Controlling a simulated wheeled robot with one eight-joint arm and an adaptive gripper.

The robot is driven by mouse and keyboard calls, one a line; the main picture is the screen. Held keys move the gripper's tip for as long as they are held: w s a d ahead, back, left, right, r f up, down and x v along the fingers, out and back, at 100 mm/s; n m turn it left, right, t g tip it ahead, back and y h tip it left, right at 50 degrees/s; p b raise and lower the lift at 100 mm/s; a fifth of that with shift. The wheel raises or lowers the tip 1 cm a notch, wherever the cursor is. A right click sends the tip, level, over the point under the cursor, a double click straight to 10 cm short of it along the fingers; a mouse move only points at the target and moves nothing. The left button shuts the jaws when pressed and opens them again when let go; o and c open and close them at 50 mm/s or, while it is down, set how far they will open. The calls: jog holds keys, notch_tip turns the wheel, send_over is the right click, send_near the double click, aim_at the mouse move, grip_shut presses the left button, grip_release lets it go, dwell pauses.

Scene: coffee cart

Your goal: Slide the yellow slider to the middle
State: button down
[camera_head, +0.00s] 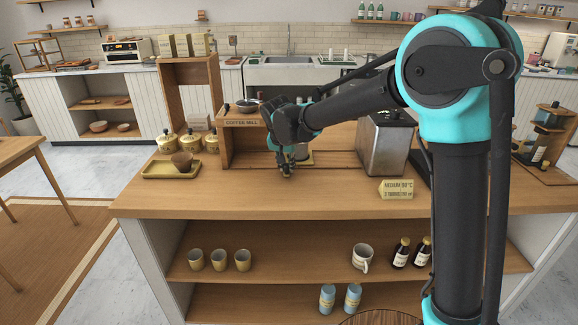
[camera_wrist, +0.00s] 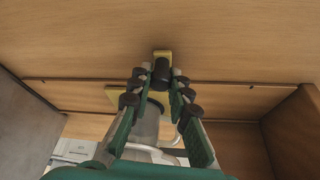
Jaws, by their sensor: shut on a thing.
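The yellow slider (camera_wrist: 162,55) sits on the wooden counter, at a thin rail or slot (camera_wrist: 225,84) running across the wrist view. Part of its yellow plate (camera_wrist: 118,97) shows left of the fingers, and more is hidden beneath them. My gripper (camera_wrist: 162,72) is shut on the slider, with its fingertips around a dark part that may be its knob. In the head view my gripper (camera_head: 287,172) points down at the counter in front of the coffee mill stand, and a little of the slider (camera_head: 305,158) shows beside it.
A wooden coffee mill stand (camera_head: 233,145) stands left of my gripper and a metal container (camera_head: 388,145) stands to the right. A yellow sign (camera_head: 397,190) stands at the front right.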

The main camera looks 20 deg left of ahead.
jog(key=c, duration=1.4)
grip_release()
jog(key=v, duration=1.2)
